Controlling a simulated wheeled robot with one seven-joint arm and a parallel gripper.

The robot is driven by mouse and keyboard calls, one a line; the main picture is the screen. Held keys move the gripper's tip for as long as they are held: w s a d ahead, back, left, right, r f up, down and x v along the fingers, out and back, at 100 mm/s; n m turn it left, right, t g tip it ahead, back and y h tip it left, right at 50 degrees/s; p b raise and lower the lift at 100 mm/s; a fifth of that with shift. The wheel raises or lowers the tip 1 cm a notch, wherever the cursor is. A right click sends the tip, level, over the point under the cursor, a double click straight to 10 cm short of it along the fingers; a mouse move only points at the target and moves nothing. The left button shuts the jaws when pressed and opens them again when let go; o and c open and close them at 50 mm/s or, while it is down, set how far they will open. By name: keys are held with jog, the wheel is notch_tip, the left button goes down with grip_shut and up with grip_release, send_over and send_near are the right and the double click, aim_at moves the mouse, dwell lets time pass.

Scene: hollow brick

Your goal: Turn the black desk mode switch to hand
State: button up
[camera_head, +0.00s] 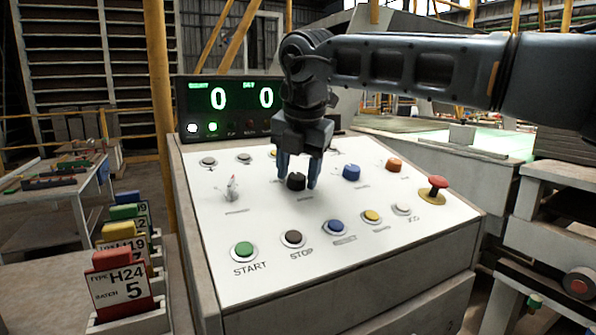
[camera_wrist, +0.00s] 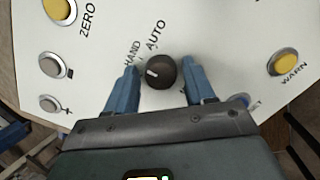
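The black desk mode switch (camera_head: 296,182) is a round knob on the sloped white panel. It also shows in the wrist view (camera_wrist: 162,72), with AUTO printed above it and HAND to its upper left. A short white mark sits on the knob's left part; its exact direction is hard to tell. My gripper (camera_head: 298,178) is over the switch, pointing down at the panel. In the wrist view its blue fingers (camera_wrist: 161,68) are open, one on each side of the knob. A gap shows between each finger and the knob.
A blue knob (camera_head: 351,173) is right of the switch, and a metal toggle (camera_head: 232,188) is to its left. Push buttons line the front, including green START (camera_head: 243,249). A red mushroom button (camera_head: 433,189) stands at the right. A display (camera_head: 238,100) is behind the panel.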

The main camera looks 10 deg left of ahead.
jog(key=shift+o, duration=0.6)
jog(key=v, duration=0.7)
jog(key=shift+r+b, duration=0.35)
jog(key=shift+s+d, duration=0.1)
